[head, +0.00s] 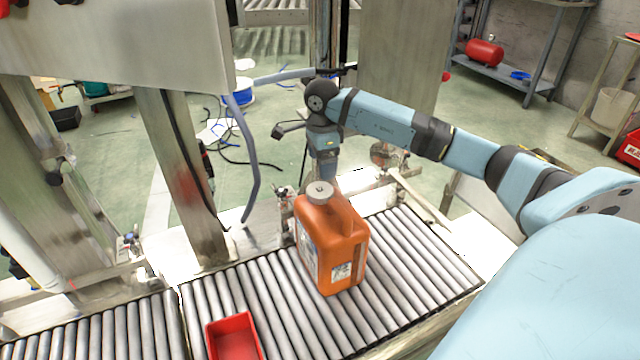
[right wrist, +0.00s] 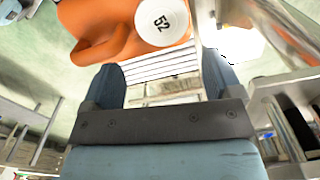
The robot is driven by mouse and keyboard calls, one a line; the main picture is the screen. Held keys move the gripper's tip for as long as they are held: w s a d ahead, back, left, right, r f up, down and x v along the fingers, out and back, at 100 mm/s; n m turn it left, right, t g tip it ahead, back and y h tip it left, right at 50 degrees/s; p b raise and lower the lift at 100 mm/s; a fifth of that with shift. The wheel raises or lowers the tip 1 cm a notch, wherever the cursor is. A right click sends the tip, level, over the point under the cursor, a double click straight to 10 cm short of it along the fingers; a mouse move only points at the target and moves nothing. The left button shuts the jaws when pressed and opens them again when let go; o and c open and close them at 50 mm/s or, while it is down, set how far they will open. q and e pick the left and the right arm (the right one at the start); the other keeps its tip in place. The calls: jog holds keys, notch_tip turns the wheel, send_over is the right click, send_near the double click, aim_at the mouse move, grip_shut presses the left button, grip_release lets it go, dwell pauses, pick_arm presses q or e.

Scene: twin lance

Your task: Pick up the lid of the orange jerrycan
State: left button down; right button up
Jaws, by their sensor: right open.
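The orange jerrycan (head: 335,258) stands upright on the roller conveyor, its handle to the right of its neck. Its round pale lid (head: 320,191) sits on top of the neck. In the right wrist view the lid (right wrist: 163,20), marked 52, and part of the orange jerrycan (right wrist: 105,32) show at the top edge, beyond my fingers. My right gripper (right wrist: 165,75) is open and empty, with rollers visible between its blue fingers. In the head view my right gripper (head: 325,172) points down just behind the lid, apart from it as far as I can tell. My left gripper is out of view.
The roller conveyor (head: 420,262) runs across the front. A red open bin (head: 232,340) lies on it, in front and left of the jerrycan. Metal posts (head: 180,170) and a large panel (head: 120,40) stand at the left. A curved blue-grey tube (head: 252,170) hangs left of the jerrycan.

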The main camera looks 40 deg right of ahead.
jog(key=b, duration=0.1)
send_over(319, 190)
jog(key=f, duration=0.4)
jog(key=shift+s+d, duration=0.2)
jog(key=shift+d, duration=0.05)
jog(key=f+b, duration=0.1)
jog(key=f, duration=0.1)
jog(key=f+b, duration=0.2)
jog(key=shift+w+a+f, duration=0.2)
jog(key=shift+f, duration=0.4)
jog(key=shift+r, duration=0.1)
jog(key=c, duration=0.7)
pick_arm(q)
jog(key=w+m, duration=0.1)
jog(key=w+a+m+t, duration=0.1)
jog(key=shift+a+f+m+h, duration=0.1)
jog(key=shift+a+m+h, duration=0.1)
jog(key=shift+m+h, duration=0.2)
